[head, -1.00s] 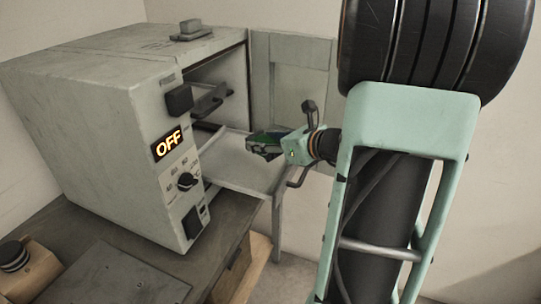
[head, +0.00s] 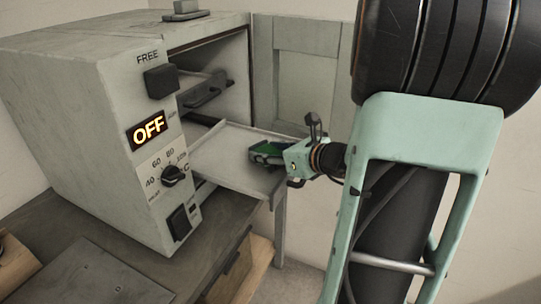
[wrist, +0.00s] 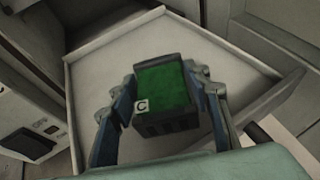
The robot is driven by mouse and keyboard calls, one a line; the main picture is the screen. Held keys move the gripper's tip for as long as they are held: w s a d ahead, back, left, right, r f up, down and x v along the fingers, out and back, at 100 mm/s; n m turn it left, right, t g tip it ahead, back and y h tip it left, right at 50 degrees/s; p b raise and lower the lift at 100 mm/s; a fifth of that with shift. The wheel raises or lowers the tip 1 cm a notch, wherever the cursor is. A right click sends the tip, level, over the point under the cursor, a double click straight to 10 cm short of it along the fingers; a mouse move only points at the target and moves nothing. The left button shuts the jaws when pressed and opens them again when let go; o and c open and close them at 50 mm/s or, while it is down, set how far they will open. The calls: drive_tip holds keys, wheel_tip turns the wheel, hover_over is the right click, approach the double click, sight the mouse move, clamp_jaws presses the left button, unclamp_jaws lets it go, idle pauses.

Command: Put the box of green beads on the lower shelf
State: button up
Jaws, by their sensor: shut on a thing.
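The box of green beads (wrist: 165,85) is dark with a green top and a small tag marked C. My gripper (wrist: 160,95) is shut on it, one finger on each side. In the head view, my gripper (head: 283,154) holds the box (head: 264,151) over the front part of the lower shelf (head: 225,150), which is pulled out of the grey oven. The shelf also shows under the box in the wrist view (wrist: 100,75). I cannot tell whether the box touches the shelf.
The oven (head: 75,110) is open, its door (head: 305,80) swung out behind the shelf. An upper rack (head: 207,92) sits inside above the lower shelf. The front panel has an OFF display (head: 149,130) and a dial (head: 172,176). The shelf's left part is clear.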

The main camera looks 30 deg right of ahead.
drive_tip(key=shift+r, duration=0.1)
drive_tip(key=shift+f, duration=0.2)
drive_tip(key=o, duration=1.3)
drive_tip(key=shift+c, duration=0.2)
drive_tip(key=shift+r, duration=0.1)
drive_tip(key=shift+r, duration=0.2)
drive_tip(key=p+v, duration=0.2)
drive_tip(key=v, duration=1)
drive_tip(key=shift+f, duration=0.15)
